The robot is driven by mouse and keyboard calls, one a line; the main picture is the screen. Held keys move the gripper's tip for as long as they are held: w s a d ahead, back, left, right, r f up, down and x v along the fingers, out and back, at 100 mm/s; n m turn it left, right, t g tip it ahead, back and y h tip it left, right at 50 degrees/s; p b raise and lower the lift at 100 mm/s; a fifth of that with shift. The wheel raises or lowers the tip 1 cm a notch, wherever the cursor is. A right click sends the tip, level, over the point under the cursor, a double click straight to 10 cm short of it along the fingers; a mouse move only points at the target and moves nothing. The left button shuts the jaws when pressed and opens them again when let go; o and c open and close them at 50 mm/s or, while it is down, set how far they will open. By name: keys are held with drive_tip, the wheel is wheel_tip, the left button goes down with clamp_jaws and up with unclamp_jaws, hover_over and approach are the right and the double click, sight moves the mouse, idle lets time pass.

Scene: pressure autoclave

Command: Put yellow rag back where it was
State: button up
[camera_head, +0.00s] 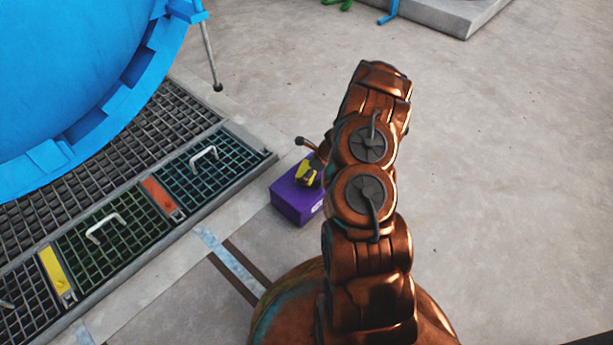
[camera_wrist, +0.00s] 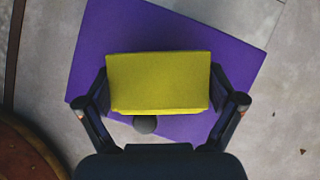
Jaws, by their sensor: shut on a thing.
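The yellow rag (camera_wrist: 158,82) is a flat rectangular block between the two fingers of my gripper (camera_wrist: 160,100) in the wrist view. The fingers press on its left and right sides, so the gripper is shut on it. A purple box (camera_wrist: 215,30) lies right below the rag in the wrist view. In the head view my gripper (camera_head: 308,172) is at the top of the purple box (camera_head: 297,203), with a bit of yellow showing. The arm hides part of the box. I cannot tell whether the rag touches the box top.
A large blue round vessel (camera_head: 70,70) stands at the upper left. Floor grates with white handles (camera_head: 205,153) lie left of the box, with a red plate (camera_head: 159,195) and a yellow plate (camera_head: 56,271) between them. Open concrete floor (camera_head: 510,170) is at the right.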

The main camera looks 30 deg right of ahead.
drive_tip(key=shift+f, duration=0.8)
drive_tip(key=shift+f, duration=0.15)
drive_tip(key=o, duration=0.8)
drive_tip(key=shift+c, duration=0.2)
